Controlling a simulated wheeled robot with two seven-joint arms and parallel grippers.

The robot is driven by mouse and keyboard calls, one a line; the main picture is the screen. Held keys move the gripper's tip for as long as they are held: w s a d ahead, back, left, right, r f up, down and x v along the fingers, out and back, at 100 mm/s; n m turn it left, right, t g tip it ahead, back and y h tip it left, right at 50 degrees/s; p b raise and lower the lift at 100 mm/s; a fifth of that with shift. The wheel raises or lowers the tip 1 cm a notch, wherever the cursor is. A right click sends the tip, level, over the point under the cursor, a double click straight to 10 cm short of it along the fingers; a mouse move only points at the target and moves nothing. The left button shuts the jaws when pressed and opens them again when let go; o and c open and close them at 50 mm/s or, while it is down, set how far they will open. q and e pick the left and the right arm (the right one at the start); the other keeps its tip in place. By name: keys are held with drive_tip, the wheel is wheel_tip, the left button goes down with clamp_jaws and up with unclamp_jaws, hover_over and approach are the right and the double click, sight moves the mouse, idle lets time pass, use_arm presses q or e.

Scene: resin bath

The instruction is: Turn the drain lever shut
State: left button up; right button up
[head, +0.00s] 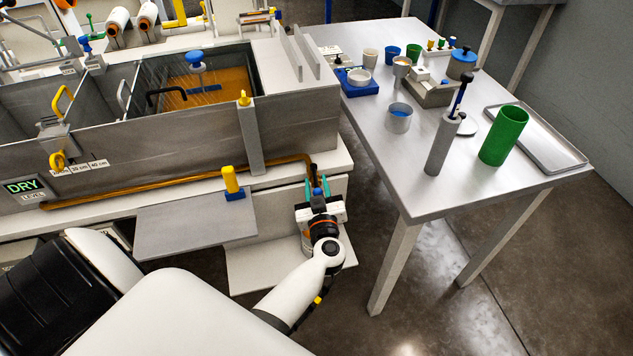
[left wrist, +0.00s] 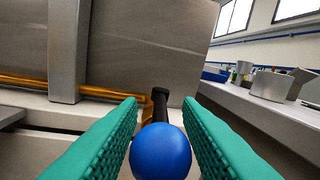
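The drain lever shows in the left wrist view as a black shaft with a round blue knob (left wrist: 160,151), at the end of a brass pipe (left wrist: 100,92). The shaft points toward the wrist camera. My left gripper (left wrist: 160,104) has its two teal fingers spread, one on each side of the knob, with narrow gaps showing. In the head view my left gripper (head: 317,184) is at the pipe's right end, low by the bath's front right corner. The lever is small and mostly hidden there. My right gripper is not in view.
The grey resin bath (head: 190,140) has amber liquid behind a clear divider. A yellow-topped blue block (head: 235,194) stands on a shelf left of the gripper. A white table (head: 445,190) with cups and a tray stands at the right.

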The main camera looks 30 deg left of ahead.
use_arm(q)
drive_tip(key=shift+w+a, duration=0.4)
drive_tip(key=shift+w, duration=0.1)
clamp_jaws()
drive_tip(key=shift+s, duration=0.1)
